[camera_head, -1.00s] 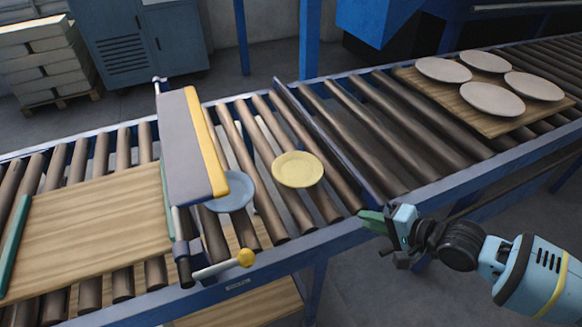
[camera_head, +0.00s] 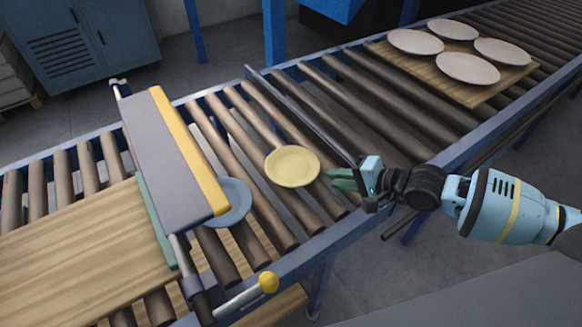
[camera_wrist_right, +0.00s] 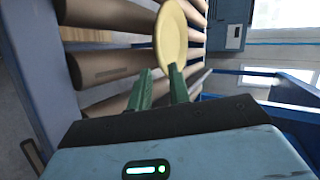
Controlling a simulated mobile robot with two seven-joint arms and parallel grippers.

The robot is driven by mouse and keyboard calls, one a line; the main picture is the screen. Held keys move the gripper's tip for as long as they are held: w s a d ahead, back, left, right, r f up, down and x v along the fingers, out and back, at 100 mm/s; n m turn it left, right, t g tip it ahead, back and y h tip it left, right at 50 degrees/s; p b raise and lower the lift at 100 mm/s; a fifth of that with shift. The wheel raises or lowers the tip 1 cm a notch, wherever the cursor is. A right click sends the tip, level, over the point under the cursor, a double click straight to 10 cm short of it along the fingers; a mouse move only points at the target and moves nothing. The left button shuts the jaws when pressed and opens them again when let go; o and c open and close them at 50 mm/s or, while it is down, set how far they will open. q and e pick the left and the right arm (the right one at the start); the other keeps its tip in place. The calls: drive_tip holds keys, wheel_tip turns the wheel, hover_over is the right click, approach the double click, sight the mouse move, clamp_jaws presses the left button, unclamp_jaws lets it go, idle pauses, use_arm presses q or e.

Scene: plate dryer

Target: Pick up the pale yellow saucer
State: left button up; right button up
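The pale yellow saucer (camera_head: 292,166) lies flat on the conveyor rollers, to the right of the grey and yellow barrier. My right gripper (camera_head: 334,180) is just right of the saucer in the head view, its green fingers pointing at the rim. In the right wrist view the two green fingers (camera_wrist_right: 162,88) are apart with nothing between them, and the saucer (camera_wrist_right: 172,35) is just beyond their tips. A small gap seems to remain between fingers and rim. My left gripper is not in view.
A blue plate (camera_head: 236,203) lies partly under the barrier (camera_head: 172,150), left of the saucer. A blue divider rail (camera_head: 300,113) runs across the rollers behind the gripper. A wooden board (camera_head: 505,84) with several pale plates lies at the upper right. A yellow-knobbed lever (camera_head: 268,282) sticks out in front.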

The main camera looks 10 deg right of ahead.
sight(316, 177)
drive_tip(key=shift+x, duration=3.65)
drive_tip(key=shift+d+f, duration=0.1)
drive_tip(key=shift+d, duration=0.05)
clamp_jaws()
